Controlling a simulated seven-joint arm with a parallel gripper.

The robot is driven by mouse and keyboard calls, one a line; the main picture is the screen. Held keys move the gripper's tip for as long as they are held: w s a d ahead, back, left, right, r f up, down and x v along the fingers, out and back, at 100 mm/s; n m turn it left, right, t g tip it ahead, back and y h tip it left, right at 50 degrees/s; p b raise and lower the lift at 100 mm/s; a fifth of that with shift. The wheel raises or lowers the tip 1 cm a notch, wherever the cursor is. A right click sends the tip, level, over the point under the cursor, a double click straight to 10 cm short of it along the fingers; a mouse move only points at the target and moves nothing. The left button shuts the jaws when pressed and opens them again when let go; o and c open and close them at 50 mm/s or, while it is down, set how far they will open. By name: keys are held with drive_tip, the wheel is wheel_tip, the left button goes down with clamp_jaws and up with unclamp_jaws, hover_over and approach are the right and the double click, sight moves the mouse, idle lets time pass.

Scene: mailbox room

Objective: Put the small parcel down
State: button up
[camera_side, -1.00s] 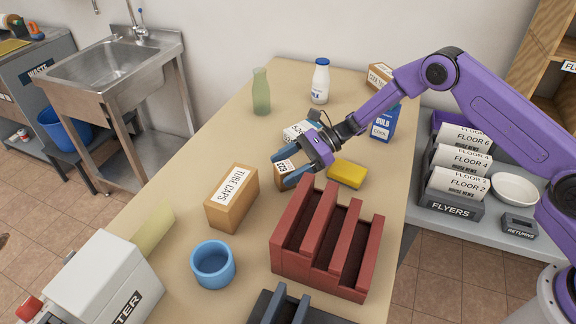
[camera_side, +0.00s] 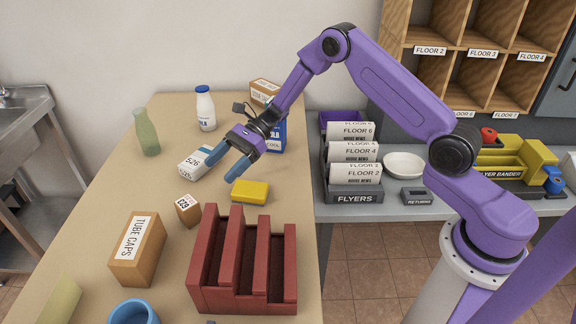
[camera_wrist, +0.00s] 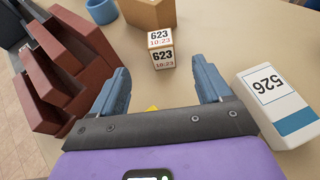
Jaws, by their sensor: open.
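In the wrist view the parcel lies beyond the open fingertips (camera_wrist: 161,72).
A white parcel marked 526 (camera_side: 196,162) lies close to my gripper. A yellow sponge (camera_side: 250,191), the tube caps box (camera_side: 138,249) and a red slotted rack (camera_side: 243,289) stand nearby. A green bottle (camera_side: 146,132) and a white bottle (camera_side: 205,108) stand farther back.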

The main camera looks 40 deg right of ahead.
drive_tip(key=s+a+r+n+g+h, duration=0.1)
drive_tip(key=s+r+n+g+h, duration=0.25)
drive_tip(key=s+n, duration=0.6)
drive_tip(key=s+r+n+g+h, duration=0.2)
drive_tip(key=s+r+n+h, duration=0.25)
drive_tip(key=s, duration=1.05)
drive_tip(key=s+d+r+n+t+h, duration=0.3)
drive_tip(key=s+d+n+t+h, duration=0.2)
drive_tip(key=s+d+n, duration=0.9)
drive_tip(key=n, duration=0.2)
drive_tip(key=shift+s+n+t, duration=0.3)
drive_tip(key=shift+t, duration=0.05)
